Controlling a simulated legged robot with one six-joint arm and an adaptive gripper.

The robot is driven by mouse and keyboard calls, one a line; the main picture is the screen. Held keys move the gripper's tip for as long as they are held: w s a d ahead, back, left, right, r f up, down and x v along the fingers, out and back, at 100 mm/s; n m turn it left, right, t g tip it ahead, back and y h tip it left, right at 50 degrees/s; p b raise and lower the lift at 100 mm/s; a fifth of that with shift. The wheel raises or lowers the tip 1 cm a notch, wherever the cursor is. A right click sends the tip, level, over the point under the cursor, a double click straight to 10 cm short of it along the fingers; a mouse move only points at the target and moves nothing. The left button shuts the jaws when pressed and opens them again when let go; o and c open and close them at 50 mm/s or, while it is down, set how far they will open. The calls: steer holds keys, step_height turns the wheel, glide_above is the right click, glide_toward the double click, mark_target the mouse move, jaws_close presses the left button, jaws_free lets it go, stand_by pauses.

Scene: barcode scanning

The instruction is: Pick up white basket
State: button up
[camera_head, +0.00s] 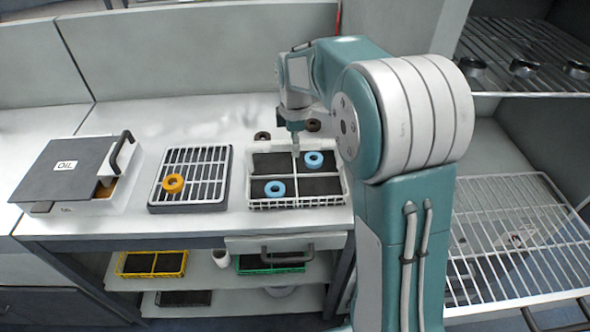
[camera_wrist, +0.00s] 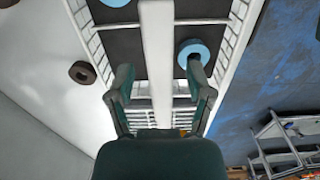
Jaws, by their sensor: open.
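The white basket (camera_head: 299,204) stands on the counter, with dark compartments and a white divider. It holds two blue rings, one at back right (camera_head: 313,160) and one at front left (camera_head: 275,188). My gripper (camera_head: 296,150) points down over the middle of the basket. In the wrist view my gripper (camera_wrist: 160,72) is open and empty, with one finger on each side of the basket's white divider (camera_wrist: 158,45). A blue ring (camera_wrist: 193,50) shows by the right fingertip. I cannot tell whether the fingers touch the basket.
A black rack (camera_head: 190,180) with an orange ring (camera_head: 173,183) stands left of the basket. Farther left is the OIL box (camera_head: 75,170). Dark rings (camera_head: 262,136) lie behind the basket. Yellow (camera_head: 152,274) and green (camera_head: 270,270) baskets sit on the shelf below. Wire shelves (camera_head: 515,235) are at right.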

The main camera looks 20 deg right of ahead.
steer(key=shift+f, duration=0.2)
stand_by(0.3)
jaws_close()
steer(key=shift+r, duration=0.15)
